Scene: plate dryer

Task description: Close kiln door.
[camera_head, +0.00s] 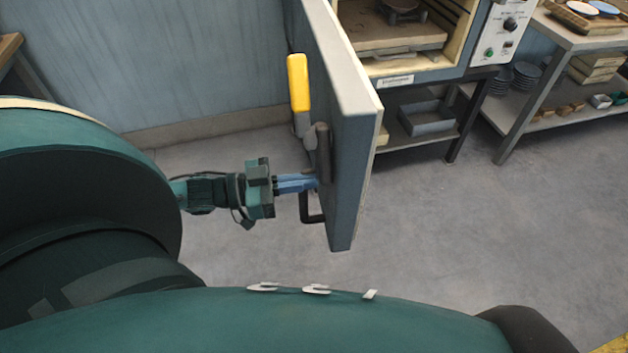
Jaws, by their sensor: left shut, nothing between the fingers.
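The kiln door (343,85) is grey and stands wide open, swung out toward me. Its outer face is on the left and carries a dark bar handle (322,150) and a yellow-gripped lever (298,83). The kiln (462,58) is behind it at the top, with its lit chamber open and a shelf inside. My left gripper (314,182) is shut, with its blue fingers at the door's outer face by the dark handle. I cannot tell whether the fingertips touch the door. My right gripper is not in view.
A control panel (503,35) is on the kiln's right side. The kiln stands on a dark stand with a grey bin (426,118) below. A metal table (573,42) with plates and a loaded lower shelf is at right. The floor (450,235) right of the door is clear.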

